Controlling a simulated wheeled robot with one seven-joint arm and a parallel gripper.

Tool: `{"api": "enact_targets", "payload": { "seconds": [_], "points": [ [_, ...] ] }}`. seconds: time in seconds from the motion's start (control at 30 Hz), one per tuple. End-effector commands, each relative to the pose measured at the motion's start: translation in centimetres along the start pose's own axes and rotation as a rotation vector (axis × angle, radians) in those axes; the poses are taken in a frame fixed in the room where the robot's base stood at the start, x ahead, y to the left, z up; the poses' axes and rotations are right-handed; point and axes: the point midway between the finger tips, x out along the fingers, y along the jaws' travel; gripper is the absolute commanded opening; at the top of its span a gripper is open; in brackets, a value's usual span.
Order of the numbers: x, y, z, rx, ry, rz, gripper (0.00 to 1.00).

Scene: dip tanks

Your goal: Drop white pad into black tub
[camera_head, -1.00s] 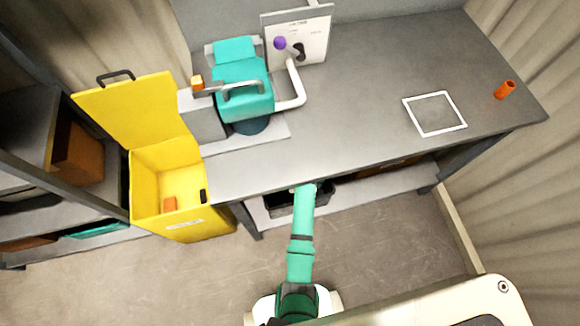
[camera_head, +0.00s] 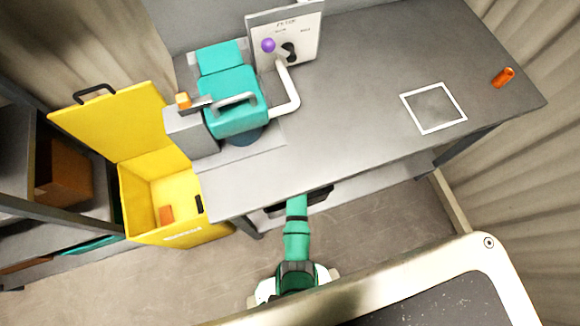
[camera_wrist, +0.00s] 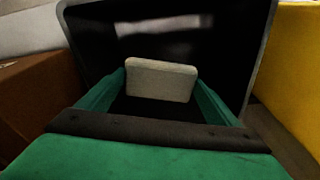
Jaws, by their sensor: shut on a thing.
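The white pad (camera_wrist: 162,80), pale grey-white in this light, is held between the green fingers of my gripper (camera_wrist: 160,88) in the wrist view. Behind and around it is the black tub (camera_wrist: 92,45), with its dark inner walls and its rim showing at both sides. The pad appears within or just over the tub's mouth; its depth is hard to tell. In the head view, part of the black tub (camera_head: 320,196) shows below the workbench's front edge, beside my green arm. My gripper itself is hidden under the bench there.
The grey workbench (camera_head: 350,110) overhangs the tub. A yellow lidded bin (camera_head: 135,205) stands left of the bench; a yellow surface (camera_wrist: 300,60) also shows at the wrist view's right. A brown box (camera_wrist: 35,95) is at its left. A turquoise machine (camera_head: 235,100) stands on the bench.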

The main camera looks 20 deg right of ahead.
Motion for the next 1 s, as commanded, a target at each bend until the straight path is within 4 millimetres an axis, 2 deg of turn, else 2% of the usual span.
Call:
{"api": "enact_targets", "payload": {
  "seconds": [0.2,0.47,0.5,0.53,0.83,1.0],
  "points": [
    [1.0,-0.2,0.1,-0.003,0.001,0.0,0.64],
    [1.0,-0.2,0.1,-0.003,0.001,0.0,0.64],
    [1.0,-0.2,0.1,-0.003,0.001,0.0,0.92],
    [1.0,-0.2,0.1,-0.003,0.001,0.0,0.99],
    [0.7,-0.2,0.1,-0.003,0.002,0.0,1.0],
    [-1.2,-0.2,0.0,-0.003,0.005,0.0,1.0]
  ]
}}
